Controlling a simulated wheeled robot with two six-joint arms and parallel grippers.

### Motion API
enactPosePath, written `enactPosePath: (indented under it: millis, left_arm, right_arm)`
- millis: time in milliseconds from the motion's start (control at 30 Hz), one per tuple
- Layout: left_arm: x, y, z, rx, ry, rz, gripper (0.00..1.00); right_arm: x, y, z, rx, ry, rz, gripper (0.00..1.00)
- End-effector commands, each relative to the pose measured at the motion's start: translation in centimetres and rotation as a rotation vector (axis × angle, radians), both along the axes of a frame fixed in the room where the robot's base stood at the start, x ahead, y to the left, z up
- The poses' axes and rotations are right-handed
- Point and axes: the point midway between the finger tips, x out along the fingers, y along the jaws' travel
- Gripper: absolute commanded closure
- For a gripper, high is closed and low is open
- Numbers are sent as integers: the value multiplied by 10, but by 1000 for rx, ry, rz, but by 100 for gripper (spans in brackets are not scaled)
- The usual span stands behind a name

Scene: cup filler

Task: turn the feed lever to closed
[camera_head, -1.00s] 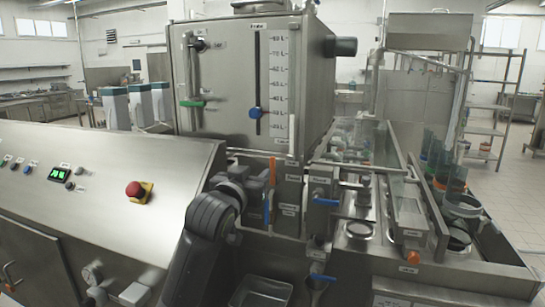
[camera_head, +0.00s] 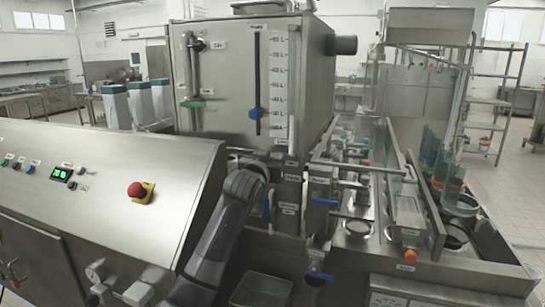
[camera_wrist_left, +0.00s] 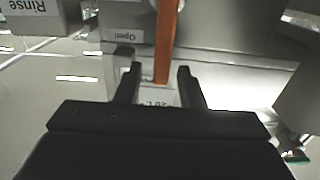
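An orange lever (camera_wrist_left: 167,40) hangs straight down between the two fingertips in the left wrist view. A label reading "Open" (camera_wrist_left: 122,35) is just left of it. My left gripper (camera_wrist_left: 158,74) is open, with one finger on each side of the lever's lower part and gaps to both. In the head view my left gripper (camera_head: 262,160) is below the tank's front, and my wrist hides the orange lever there. I cannot make out a feed label. My right gripper is not in view.
The steel tank (camera_head: 225,100) stands above my gripper. Blue-handled valves (camera_head: 325,202) and pipes crowd the right side. A "Rinse" label (camera_wrist_left: 33,4) shows in the wrist view. The sloped panel with a red emergency button (camera_head: 135,189) is on the left.

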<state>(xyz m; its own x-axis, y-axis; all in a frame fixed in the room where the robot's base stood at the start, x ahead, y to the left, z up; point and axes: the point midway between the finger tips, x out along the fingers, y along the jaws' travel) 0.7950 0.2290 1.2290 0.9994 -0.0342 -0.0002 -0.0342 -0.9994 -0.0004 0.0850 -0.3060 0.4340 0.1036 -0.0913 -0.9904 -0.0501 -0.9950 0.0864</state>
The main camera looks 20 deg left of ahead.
Motion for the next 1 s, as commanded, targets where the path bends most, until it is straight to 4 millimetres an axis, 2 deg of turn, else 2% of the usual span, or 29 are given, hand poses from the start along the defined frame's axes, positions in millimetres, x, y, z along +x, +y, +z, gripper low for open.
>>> enactPosePath:
  millis: [367,633,1000]
  left_arm:
    - [4,0,0,0,0,0,65]
    - [3,0,0,0,0,0,99]
    - [3,1,0,-5,0,0,100]
  right_arm:
    - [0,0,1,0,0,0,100]
    - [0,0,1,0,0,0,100]
    - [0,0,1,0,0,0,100]
